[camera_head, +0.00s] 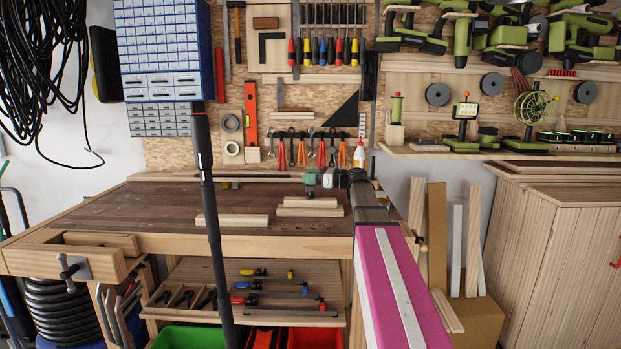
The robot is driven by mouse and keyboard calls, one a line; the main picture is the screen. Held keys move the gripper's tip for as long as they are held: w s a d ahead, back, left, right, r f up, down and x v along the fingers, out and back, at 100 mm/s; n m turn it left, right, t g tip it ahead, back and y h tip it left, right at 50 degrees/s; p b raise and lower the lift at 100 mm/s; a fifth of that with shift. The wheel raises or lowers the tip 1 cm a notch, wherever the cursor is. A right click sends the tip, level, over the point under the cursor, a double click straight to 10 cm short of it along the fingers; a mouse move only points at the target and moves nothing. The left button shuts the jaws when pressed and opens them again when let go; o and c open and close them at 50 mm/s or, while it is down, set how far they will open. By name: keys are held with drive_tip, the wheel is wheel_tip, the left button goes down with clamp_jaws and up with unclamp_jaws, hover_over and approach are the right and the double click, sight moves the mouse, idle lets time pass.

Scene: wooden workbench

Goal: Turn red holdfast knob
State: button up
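I cannot make out a red holdfast knob with certainty. On the shelf under the bench lie several bar clamps, some with red ends (322,306) and others with yellow or blue ones. My pink arm reaches up from the lower right to the back of the wooden workbench (150,207). At its far end, small green, white and dark parts (325,179) sit just above the bench top. They appear to include my gripper, but its fingers are too small and hidden to tell apart. Anything behind my arm is hidden.
Two pale wood pieces lie on the bench, a front one (232,220) and a rear one (308,207). A vise (72,268) is at the left front. A dark pole (209,190) crosses the view. A glue bottle (359,156) stands behind my arm. The left bench top is clear.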

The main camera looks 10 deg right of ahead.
drive_tip(key=shift+s+m+t+h, duration=0.1)
drive_tip(key=shift+m+t+h, duration=0.2)
drive_tip(key=shift+t, duration=0.1)
drive_tip(key=m+t+h, duration=0.1)
drive_tip(key=t, duration=0.1)
drive_tip(key=m+t+h, duration=0.2)
drive_tip(key=shift+s+a+m+t, duration=0.1)
drive_tip(key=shift+s+m+t, duration=0.05)
drive_tip(key=shift+m+t, duration=0.15)
drive_tip(key=m+t+h, duration=0.3)
drive_tip(key=h, duration=0.1)
drive_tip(key=shift+h, duration=0.3)
drive_tip(key=shift+w+m+t+h, duration=0.2)
drive_tip(key=shift+m+t+h, duration=0.6)
drive_tip(key=shift+m+h, duration=1.05)
drive_tip(key=shift+h, duration=0.85)
drive_tip(key=o, duration=0.9)
drive_tip(key=shift+s, duration=0.15)
drive_tip(key=s, duration=0.3)
drive_tip(key=s+d, duration=0.1)
drive_tip(key=s, duration=0.3)
drive_tip(key=s+d, duration=0.1)
drive_tip(key=s, duration=0.2)
drive_tip(key=shift+s, duration=0.15)
